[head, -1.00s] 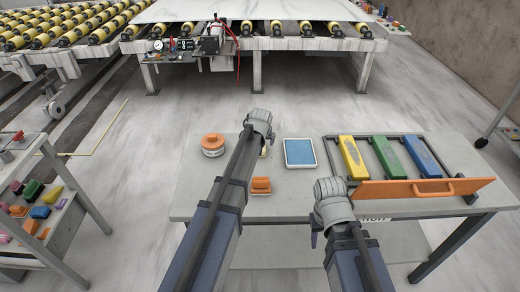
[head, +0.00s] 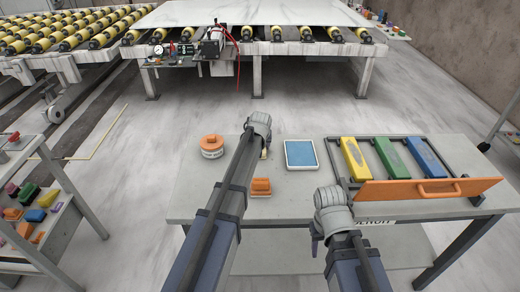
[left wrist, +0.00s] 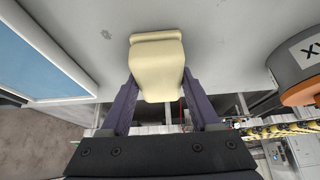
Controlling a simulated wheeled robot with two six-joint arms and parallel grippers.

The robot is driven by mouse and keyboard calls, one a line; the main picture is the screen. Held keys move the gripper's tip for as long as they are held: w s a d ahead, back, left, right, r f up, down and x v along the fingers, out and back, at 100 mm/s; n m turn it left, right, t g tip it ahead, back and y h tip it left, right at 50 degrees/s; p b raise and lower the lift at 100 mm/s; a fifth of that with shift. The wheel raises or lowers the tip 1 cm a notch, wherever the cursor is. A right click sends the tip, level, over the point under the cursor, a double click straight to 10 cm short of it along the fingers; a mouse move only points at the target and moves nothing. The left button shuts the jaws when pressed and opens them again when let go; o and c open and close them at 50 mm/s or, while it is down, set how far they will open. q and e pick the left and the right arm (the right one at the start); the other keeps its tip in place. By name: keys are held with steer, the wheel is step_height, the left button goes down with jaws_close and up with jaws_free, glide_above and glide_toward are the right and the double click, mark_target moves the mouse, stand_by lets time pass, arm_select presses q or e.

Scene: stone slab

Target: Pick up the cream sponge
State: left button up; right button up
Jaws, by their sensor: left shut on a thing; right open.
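The cream sponge (left wrist: 158,68) sits between the two dark fingers of my left gripper (left wrist: 158,100), which is shut on it. In the head view only a small cream patch (head: 264,154) shows below my left wrist; the rest is hidden by the arm. The sponge is over the grey table (head: 205,185), between an orange-lidded round tub and a blue-topped tray. I cannot tell whether it touches the tabletop. My right gripper (head: 315,242) is open and empty near the table's front edge, mostly hidden by its own wrist.
An orange-lidded tub (head: 212,147) and an orange block (head: 261,187) stand left of and in front of the blue-topped tray (head: 300,154). A rack at the right holds yellow (head: 357,158), green (head: 391,158) and blue (head: 425,157) blocks behind an orange-handled panel (head: 430,191).

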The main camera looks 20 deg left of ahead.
arm_select(q)
steer(key=c, duration=0.7)
step_height(320, 180, up, 10)
steer(key=p, duration=1)
steer(key=o, duration=0.8)
steer(key=shift+c, duration=0.2)
steer(key=c, duration=0.6)
steer(key=shift+d, duration=0.1)
